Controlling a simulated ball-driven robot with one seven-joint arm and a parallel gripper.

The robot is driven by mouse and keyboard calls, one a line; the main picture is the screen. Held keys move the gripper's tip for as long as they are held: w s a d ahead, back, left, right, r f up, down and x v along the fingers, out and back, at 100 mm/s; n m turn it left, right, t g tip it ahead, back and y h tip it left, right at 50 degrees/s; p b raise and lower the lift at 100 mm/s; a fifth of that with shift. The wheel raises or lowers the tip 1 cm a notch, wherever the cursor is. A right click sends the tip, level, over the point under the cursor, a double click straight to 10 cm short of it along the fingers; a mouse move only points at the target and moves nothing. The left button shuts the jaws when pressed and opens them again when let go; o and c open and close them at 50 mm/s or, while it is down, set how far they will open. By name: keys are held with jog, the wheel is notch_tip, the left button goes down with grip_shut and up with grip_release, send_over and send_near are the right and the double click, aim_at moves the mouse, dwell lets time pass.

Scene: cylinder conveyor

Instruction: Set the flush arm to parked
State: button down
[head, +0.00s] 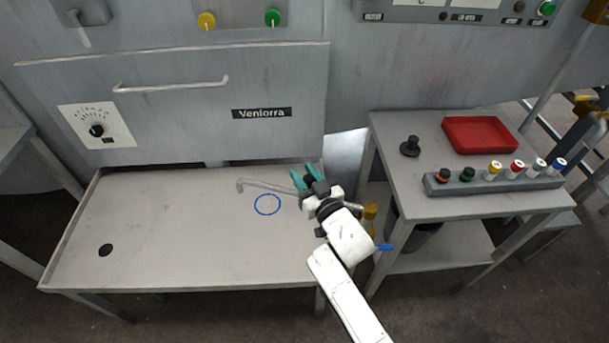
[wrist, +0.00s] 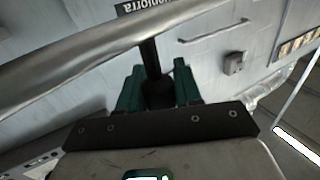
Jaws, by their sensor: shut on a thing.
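In the wrist view the pipe (wrist: 85,55) crosses close across the upper left. A black post-like handle (wrist: 151,62) hangs from it, between the teal fingers (wrist: 157,88), which are shut on it. The pipe's mount is hidden behind my gripper and arm in the head view.
The steel table (head: 190,250) has a blue ring (head: 267,204) and a black hole (head: 105,250). A machine front with a handle (head: 172,87) stands behind. The right side table (head: 400,185) holds a red tray (head: 480,134), a black knob-like piece (head: 410,146) and a rack (head: 494,180) of several capped vials.

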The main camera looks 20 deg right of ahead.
jog(key=shift+w+d+f+h+b, duration=0.1)
jog(key=shift+w+f+h+b, duration=0.2)
jog(key=shift+b, duration=1.25)
jog(key=w+d+m+g+h+b, duration=0.2)
jog(key=d+m+g+h+b, duration=0.3)
jog(key=b, duration=1.2)
jog(key=w+d+m+g+h+b, duration=0.1)
jog(key=d+m+g+h+b, duration=0.4)
jog(key=b, duration=1.3)
jog(key=shift+w+d+r+m+h, duration=0.3)
jog(key=shift+d+m+h, duration=1.8)
jog(key=shift+d+h, duration=2.2)
jog(key=shift+d+y, duration=0.4)
jog(key=shift+d, duration=0.05)
jog(key=c, duration=0.8)
grip_release()
jog(key=shift+c, duration=0.2)
jog(key=shift+a, duration=0.1)
